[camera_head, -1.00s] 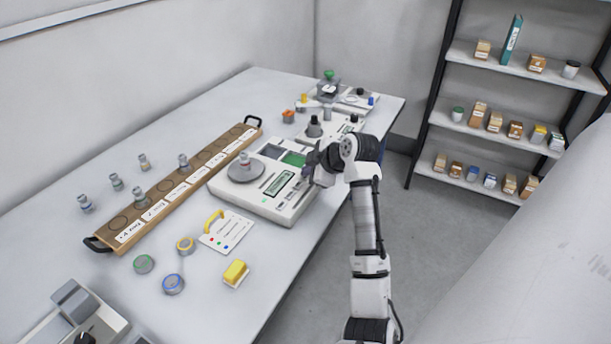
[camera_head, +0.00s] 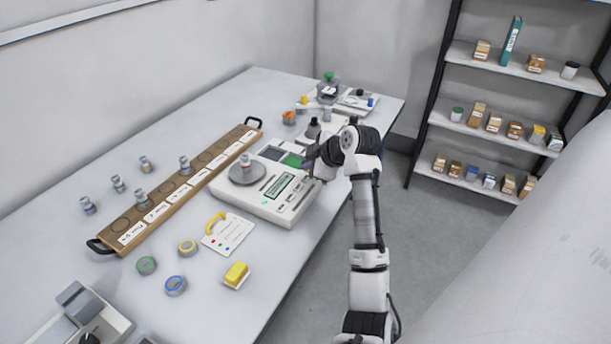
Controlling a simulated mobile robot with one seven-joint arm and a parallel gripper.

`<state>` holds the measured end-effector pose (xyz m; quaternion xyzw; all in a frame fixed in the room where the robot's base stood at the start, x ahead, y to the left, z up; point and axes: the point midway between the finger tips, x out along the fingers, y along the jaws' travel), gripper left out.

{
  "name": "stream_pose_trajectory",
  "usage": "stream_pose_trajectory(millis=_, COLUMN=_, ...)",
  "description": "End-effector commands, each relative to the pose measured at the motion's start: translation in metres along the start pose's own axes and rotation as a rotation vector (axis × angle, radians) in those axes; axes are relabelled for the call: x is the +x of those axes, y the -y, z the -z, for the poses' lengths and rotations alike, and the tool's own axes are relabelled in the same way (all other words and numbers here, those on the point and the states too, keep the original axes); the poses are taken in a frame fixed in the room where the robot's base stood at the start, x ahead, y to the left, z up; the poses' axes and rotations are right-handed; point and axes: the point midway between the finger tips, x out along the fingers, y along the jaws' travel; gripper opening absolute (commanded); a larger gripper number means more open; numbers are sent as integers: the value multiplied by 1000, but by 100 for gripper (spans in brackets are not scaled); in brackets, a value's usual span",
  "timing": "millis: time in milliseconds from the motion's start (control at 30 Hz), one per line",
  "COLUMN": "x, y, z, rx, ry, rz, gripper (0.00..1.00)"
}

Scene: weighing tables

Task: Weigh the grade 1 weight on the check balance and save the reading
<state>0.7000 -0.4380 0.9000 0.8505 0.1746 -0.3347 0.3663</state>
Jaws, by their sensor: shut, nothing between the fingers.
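The balance (camera_head: 262,208) is a white unit on the table with a round grey pan (camera_head: 240,180) and a lit green display (camera_head: 280,186). A small grey metal weight with a reddish band (camera_head: 245,162) stands upright on the pan. Its grade mark is too small to read. My gripper (camera_head: 308,163) is shut and empty, at the balance's far right side near a green pad (camera_head: 293,160). The wrist partly hides the area behind it, and I cannot tell whether the fingertips touch anything. The display's digits are too small to read.
A wooden rack (camera_head: 150,222) with labelled places lies left of the balance, with weights on and beside it. A card with a yellow handle (camera_head: 226,236), coloured round tins (camera_head: 175,285) and a yellow block (camera_head: 236,273) lie in front. More instruments (camera_head: 357,101) stand at the far end.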

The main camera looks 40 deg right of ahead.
Motion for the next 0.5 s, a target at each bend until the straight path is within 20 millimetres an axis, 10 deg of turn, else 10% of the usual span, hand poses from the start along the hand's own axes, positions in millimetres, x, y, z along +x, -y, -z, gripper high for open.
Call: stream_pose_trajectory(millis=500, x=-27, y=-20, z=20, rx=-1, ry=0, rz=0, gripper=0)
